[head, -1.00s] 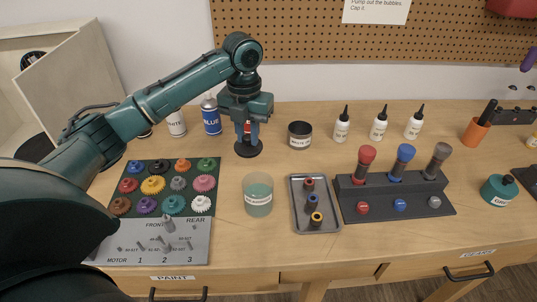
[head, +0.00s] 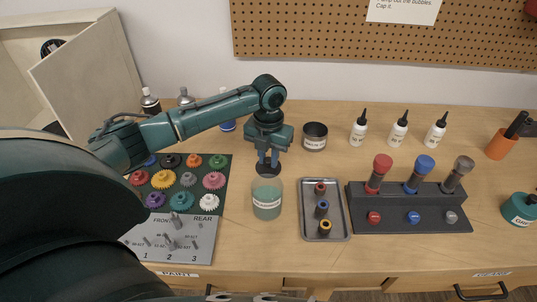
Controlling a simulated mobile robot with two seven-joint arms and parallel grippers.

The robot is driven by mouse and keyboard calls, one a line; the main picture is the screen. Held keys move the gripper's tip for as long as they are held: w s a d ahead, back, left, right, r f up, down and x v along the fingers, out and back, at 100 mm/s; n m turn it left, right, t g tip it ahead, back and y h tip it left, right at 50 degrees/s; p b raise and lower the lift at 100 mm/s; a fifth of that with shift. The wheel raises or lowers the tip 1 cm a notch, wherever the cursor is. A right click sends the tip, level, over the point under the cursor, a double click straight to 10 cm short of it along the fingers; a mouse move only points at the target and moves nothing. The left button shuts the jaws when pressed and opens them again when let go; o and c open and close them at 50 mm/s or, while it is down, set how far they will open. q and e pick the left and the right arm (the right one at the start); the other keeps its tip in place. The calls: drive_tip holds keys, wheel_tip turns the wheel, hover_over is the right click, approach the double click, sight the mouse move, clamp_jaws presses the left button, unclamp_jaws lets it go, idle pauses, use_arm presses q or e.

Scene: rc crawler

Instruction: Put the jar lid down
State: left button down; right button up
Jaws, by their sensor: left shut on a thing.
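The jar lid (head: 267,170) is a dark, round disc under my left gripper (head: 268,157). The gripper points down and its fingers are shut on the lid's upper part. The glass jar (head: 267,199), with green contents and a white label, stands just in front of the lid in the picture. The lid appears close behind or above the jar's rim; I cannot tell whether they touch. My right gripper is not in view.
A tray (head: 307,226) with several small parts lies right of the jar. A dark tin (head: 315,136) stands behind it. A gear board (head: 220,180) is on the left. A dark rack (head: 415,222) stands on the right. The table between tin and white bottles is clear.

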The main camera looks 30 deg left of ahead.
sight(269, 159)
use_arm(q)
drive_tip(key=shift+f, duration=0.15)
drive_tip(key=c, duration=1.3)
unclamp_jaws()
drive_tip(key=shift+o, duration=0.2)
wheel_tip(269, 159, up, 12)
drive_tip(key=b, duration=0.1)
drive_tip(key=shift+r, duration=0.25)
